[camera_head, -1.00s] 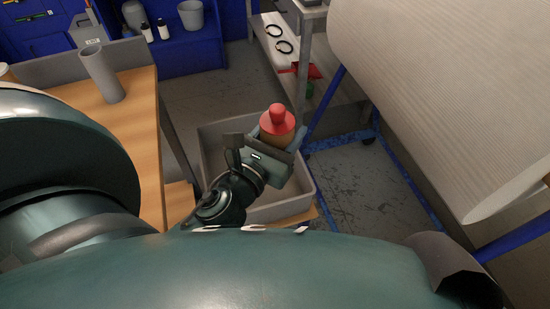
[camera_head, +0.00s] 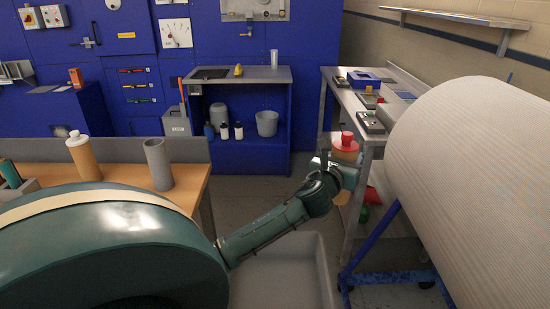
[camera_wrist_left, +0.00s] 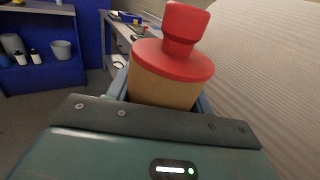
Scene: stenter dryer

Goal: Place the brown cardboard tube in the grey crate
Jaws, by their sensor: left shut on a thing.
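My left gripper (camera_head: 342,176) is shut on a brown cardboard tube (camera_head: 346,157) with a red stepped cap. The tube is roughly upright, its lower end showing below the gripper. In the left wrist view the red cap and brown upper body of the tube (camera_wrist_left: 163,88) stand between the fingers, while the gripper's body hides the lower part. The grey crate (camera_head: 323,268) is low at the bottom centre, partly cut off by the frame and covered by my arm. The tube is held higher than the crate, near its far right corner in the picture. My right gripper is not in view.
A wooden table (camera_head: 188,190) at left carries a grey tube (camera_head: 158,164) and a tan tube with a pale top (camera_head: 84,158). A large pale fabric roll (camera_head: 480,175) on a blue frame (camera_head: 392,277) stands right. A metal side table (camera_head: 362,135) stands behind the gripper.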

